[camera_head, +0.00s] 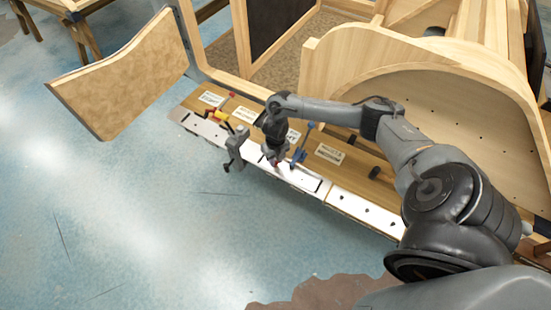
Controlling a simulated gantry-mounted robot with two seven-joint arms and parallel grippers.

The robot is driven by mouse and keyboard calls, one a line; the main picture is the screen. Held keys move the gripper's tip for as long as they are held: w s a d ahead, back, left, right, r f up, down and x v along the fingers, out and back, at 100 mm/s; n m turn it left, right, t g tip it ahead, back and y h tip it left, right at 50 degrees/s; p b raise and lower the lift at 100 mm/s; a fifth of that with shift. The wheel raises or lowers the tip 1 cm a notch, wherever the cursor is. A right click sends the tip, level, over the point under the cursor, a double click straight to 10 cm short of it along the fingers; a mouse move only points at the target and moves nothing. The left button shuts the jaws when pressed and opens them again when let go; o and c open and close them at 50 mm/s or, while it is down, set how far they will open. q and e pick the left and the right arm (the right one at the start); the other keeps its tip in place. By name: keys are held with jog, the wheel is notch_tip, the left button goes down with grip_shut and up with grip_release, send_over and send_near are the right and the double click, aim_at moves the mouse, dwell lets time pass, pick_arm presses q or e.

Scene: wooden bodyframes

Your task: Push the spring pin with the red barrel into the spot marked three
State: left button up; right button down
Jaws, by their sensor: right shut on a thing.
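My right gripper (275,161) reaches down over the white metal strip (312,183) on the front edge of the wooden ledge. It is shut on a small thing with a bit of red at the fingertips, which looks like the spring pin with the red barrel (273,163). The jaws hide most of it, and I cannot tell if its tip touches the strip. Several white label cards lie along the ledge, one of them right of the gripper (329,153). Their print is too small to read, so I cannot tell which spot is three. My left gripper is not in view.
A grey clamp-like tool (235,147) stands close left of the gripper, and a blue tool (301,149) close right. A yellow-handled tool (216,115) sits farther left. A curved wooden frame (440,85) rises behind the ledge. The blue floor in front is clear.

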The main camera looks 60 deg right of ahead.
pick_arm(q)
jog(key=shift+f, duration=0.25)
pick_arm(e)
jog(key=shift+f, duration=0.3)
jog(key=c, duration=0.9)
grip_release()
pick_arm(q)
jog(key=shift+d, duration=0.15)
pick_arm(e)
jog(key=shift+o, duration=0.2)
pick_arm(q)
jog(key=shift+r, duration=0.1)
pick_arm(e)
jog(key=shift+r, duration=0.1)
